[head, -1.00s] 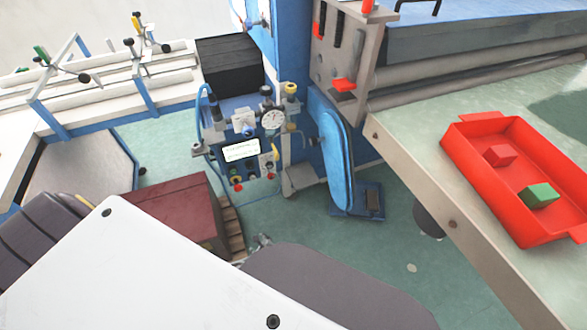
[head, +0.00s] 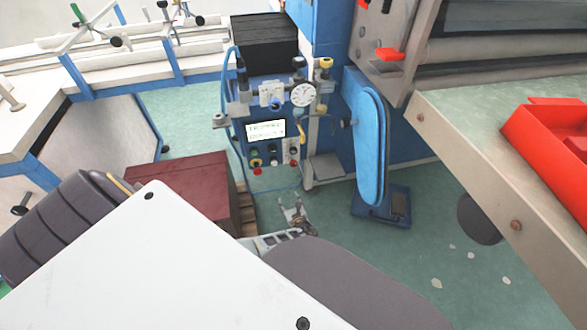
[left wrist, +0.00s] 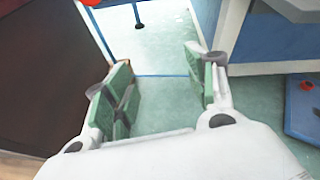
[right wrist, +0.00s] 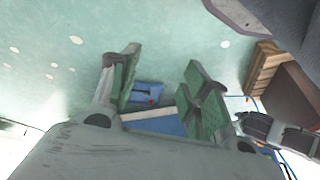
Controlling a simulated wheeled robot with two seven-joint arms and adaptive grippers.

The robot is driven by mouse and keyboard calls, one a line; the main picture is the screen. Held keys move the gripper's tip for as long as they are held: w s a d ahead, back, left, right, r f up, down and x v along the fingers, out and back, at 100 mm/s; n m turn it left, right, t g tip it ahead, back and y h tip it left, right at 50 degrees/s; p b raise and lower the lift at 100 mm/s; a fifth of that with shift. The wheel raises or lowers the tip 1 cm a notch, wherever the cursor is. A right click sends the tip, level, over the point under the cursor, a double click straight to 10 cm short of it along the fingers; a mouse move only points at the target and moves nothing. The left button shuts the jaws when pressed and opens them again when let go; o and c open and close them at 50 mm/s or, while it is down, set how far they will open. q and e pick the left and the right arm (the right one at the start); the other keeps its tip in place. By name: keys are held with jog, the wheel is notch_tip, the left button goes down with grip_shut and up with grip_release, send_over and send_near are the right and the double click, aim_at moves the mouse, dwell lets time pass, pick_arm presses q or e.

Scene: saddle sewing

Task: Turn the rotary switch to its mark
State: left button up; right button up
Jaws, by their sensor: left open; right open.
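The blue control panel (head: 268,112) stands beyond the white plate in the head view, with a lit display (head: 266,130) and a round dial gauge (head: 303,94). Below the display are several small knobs and red buttons. A dark knob on a pale plate (head: 293,150) at the lower right looks like the rotary switch; its pointer and mark are too small to read. My left gripper (head: 295,212) is open and empty below the panel, clear of it. The left wrist view shows its spread fingers (left wrist: 160,88). My right gripper (right wrist: 160,80) is open and empty in the right wrist view.
A dark red box (head: 185,190) on a wooden pallet stands left of the panel. A blue padded upright (head: 370,145) stands to its right. A table with a red tray (head: 550,140) is at the right. Green floor lies between.

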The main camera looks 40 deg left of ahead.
pick_arm(q)
jog(key=w+d+r+m+t+y+b, duration=0.1)
jog(key=w+r+m+t+y+b, duration=0.1)
jog(key=w, duration=0.5)
jog(key=shift+r+m+t+y+b, duration=0.3)
jog(key=shift+r+t+b, duration=0.3)
jog(key=shift+r+b, duration=1.05)
pick_arm(e)
jog(key=shift+a+r+t+y, duration=0.15)
jog(key=shift+a+r, duration=0.05)
jog(key=shift+r, duration=0.75)
jog(key=shift+a+r+t+y, duration=0.15)
jog(key=shift+r, duration=0.75)
pick_arm(q)
jog(key=shift+f, duration=0.25)
pick_arm(e)
jog(key=shift+a, duration=0.15)
